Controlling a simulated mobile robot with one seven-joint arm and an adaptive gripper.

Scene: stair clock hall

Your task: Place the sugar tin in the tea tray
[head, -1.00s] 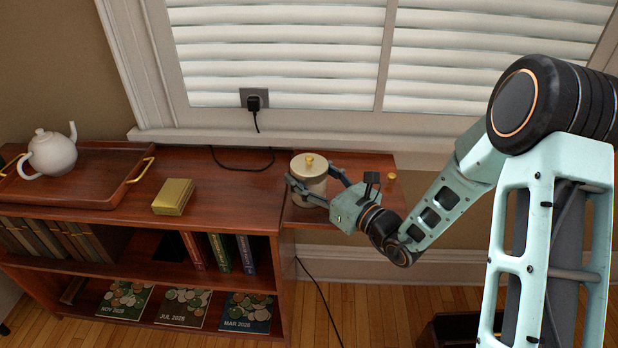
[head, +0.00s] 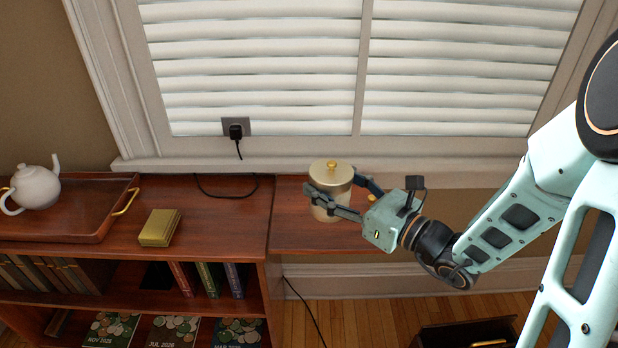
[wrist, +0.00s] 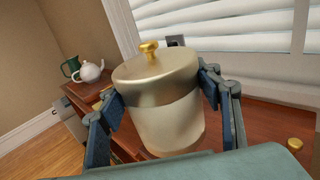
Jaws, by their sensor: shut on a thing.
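The sugar tin (head: 331,182), a cream canister with a gold lid and a round knob, is upright over the right-hand end of the wooden shelf top. My gripper (head: 346,200) is shut on it, one finger on each side. The tin (wrist: 165,115) fills the middle of the wrist view between the fingers. I cannot tell whether its base is clear of the wood. The tea tray (head: 87,228), reddish wood with brass handles, lies at the far left of the shelf top. A white teapot (head: 35,188) stands on it, leaving bare tray to its right.
A gold box (head: 159,228) sits between tray and tin. A black cable runs from the wall plug (head: 236,131) across the shelf top. A small gold knob (wrist: 295,143) is right of the tin.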

